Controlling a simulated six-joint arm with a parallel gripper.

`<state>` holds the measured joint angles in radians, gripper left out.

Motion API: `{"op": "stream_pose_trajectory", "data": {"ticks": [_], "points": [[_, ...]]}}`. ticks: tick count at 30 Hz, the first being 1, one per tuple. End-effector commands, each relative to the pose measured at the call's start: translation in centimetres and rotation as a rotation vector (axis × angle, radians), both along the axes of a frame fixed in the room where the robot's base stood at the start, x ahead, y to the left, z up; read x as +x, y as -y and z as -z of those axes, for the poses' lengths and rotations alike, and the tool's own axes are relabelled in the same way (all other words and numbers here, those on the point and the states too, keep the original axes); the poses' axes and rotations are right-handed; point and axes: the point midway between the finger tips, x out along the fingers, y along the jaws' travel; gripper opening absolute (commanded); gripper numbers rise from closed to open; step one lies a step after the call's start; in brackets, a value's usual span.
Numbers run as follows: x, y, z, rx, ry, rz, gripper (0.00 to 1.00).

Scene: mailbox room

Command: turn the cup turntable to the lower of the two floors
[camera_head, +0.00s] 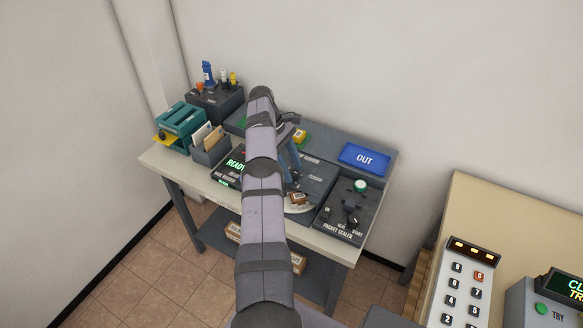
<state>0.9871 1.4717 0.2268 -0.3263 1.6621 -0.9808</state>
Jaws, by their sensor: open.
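I cannot pick out a cup turntable for certain. A pale rounded plate (300,209) shows partly at the front of the desk, to the right of my arm, with a small brown parcel (297,197) at it. My arm reaches up over the desk and hides much of its middle. My gripper (296,180) points down over the dark panel behind the parcel, open; its fingertips are small, and I cannot tell whether they touch anything. No floor numbers are readable on the desk.
The desk (158,156) holds a green READY display (235,164), a teal rack (181,124), a blue OUT tray (364,158) and a packet sealer (345,214). Brown boxes (233,231) sit on its lower shelf. A keypad (462,285) and a TRY unit (545,305) stand at lower right.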

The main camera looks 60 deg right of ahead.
Motion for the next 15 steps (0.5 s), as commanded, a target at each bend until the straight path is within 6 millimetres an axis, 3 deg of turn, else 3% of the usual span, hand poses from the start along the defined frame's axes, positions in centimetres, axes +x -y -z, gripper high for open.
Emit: {"op": "stream_pose_trajectory", "data": {"ticks": [8,15], "points": [[0.0,0.0,-2.0,-0.002,0.001,0.0,0.43],[0.0,0.0,-6.1,-0.001,0.001,0.001,0.43]]}}
